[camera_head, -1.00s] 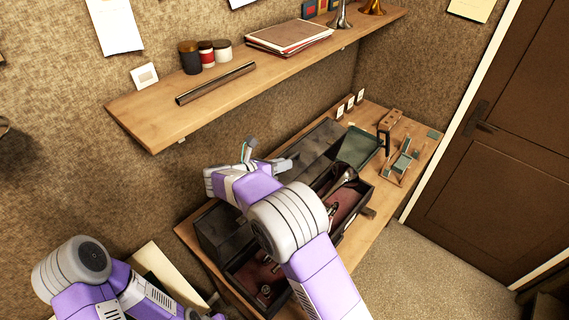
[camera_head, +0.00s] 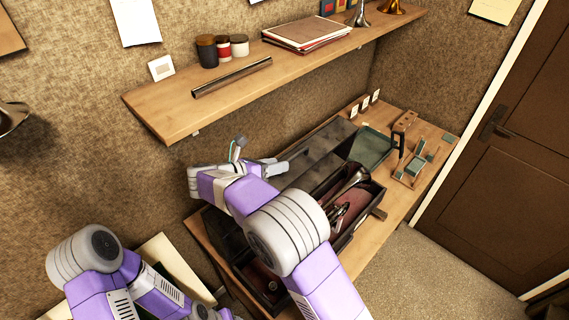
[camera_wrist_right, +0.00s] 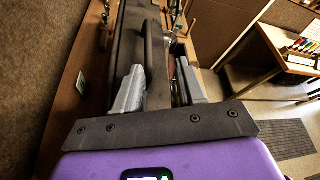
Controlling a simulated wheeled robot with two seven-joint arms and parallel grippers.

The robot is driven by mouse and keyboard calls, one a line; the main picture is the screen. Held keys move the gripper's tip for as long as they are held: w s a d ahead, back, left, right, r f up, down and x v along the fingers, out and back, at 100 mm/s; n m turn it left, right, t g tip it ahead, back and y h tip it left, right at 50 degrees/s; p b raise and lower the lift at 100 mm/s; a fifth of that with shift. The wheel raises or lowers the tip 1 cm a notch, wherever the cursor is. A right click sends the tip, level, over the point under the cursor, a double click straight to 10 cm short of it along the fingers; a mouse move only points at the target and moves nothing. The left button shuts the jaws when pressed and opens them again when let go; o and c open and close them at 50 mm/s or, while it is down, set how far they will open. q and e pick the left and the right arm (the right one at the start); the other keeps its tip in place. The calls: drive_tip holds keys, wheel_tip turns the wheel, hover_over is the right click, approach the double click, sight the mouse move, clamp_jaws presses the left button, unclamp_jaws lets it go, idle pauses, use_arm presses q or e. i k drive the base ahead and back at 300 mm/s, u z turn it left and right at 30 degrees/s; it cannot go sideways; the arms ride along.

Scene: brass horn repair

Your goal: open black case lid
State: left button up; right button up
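The black case (camera_head: 352,235) stands on the wooden bench, open, with a dark reddish lining and a brass horn (camera_head: 352,183) inside. Its dark lid (camera_head: 322,152) is raised and tilted back on the wall side. My right arm hides the middle of the case and part of the lid. My right gripper (camera_head: 254,158) is beside the lid on its wall side, fingers apart. In the right wrist view, a dark bar-like part of the case (camera_wrist_right: 156,65) runs between the parted fingers, with visible gaps. My left arm is at the lower left; its fingertips do not show.
A wooden shelf (camera_head: 170,122) with jars, a metal tube and folders overhangs the bench behind my right gripper. A green tray (camera_head: 370,147) and small fixtures occupy the bench's far right end. A brown door (camera_head: 510,150) is at the right, with open floor before it.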

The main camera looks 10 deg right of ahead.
sight(312, 161)
drive_tip(key=k, duration=1)
